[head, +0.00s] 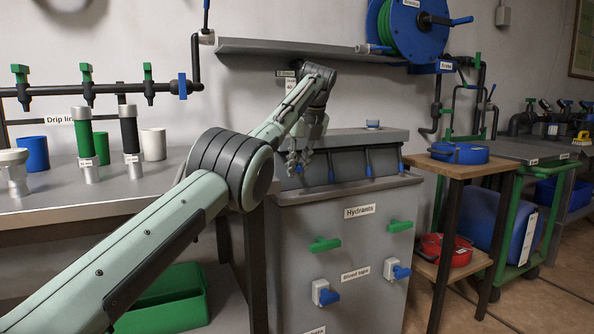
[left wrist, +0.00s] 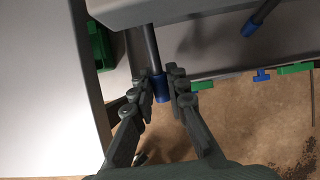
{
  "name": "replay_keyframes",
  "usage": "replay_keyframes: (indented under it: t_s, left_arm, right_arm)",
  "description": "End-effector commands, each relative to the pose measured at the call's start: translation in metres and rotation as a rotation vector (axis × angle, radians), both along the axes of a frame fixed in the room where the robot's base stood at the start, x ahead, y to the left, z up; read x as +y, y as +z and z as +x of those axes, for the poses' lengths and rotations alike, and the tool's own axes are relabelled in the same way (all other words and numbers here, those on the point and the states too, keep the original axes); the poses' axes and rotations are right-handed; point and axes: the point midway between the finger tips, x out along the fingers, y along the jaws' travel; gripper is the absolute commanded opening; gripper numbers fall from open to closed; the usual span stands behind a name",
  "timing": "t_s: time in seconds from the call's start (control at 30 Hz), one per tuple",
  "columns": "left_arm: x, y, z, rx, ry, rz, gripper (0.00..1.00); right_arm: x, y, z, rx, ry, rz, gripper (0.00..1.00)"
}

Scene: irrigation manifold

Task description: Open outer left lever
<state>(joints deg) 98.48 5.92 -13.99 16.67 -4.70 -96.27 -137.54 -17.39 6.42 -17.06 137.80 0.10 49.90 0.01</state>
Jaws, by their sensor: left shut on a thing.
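The outer left lever is a dark rod with a blue end (left wrist: 160,88), seen in the left wrist view pointing down from the grey housing edge. My left gripper (left wrist: 160,84) is shut on this blue end, one finger on each side. In the head view my left gripper (head: 299,163) is at the left end of the row of levers and largely hides the outer left one. Other dark levers with blue tips hang to its right, one of them (head: 331,174) nearest. My right gripper is in neither view.
The grey cabinet labelled Hydrants (head: 372,250) stands below the levers, with green handles (head: 325,244) and blue taps (head: 327,294) on its front. A workbench (head: 60,212) with cups and cylinders is at left. A wooden stand (head: 462,165) is at right.

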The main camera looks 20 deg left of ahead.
Motion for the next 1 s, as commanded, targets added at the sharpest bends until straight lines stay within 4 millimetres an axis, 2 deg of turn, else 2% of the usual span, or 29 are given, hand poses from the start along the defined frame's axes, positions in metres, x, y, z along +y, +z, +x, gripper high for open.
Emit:
replay_keyframes:
  t_s: [0.37, 0.4, 0.57, 0.87, 1.0]
  left_arm:
    - [-0.001, 0.004, 0.0, -0.004, 0.0, -0.001, 0.0]
    - [-0.001, 0.004, 0.0, -0.004, 0.0, -0.001, 0.18]
    - [0.0, 0.004, 0.0, -0.004, 0.0, -0.001, 0.36]
    - [-0.001, 0.004, 0.0, -0.004, 0.0, 0.0, 0.36]
    - [-0.006, 0.019, -0.004, -0.007, -0.001, 0.001, 0.36]
  right_arm:
    - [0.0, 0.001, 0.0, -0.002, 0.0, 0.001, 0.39]
    - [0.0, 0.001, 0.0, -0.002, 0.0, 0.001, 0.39]
    - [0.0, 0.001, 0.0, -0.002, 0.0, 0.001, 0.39]
    - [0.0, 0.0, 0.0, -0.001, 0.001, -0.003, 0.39]
    - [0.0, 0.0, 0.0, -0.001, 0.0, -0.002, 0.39]
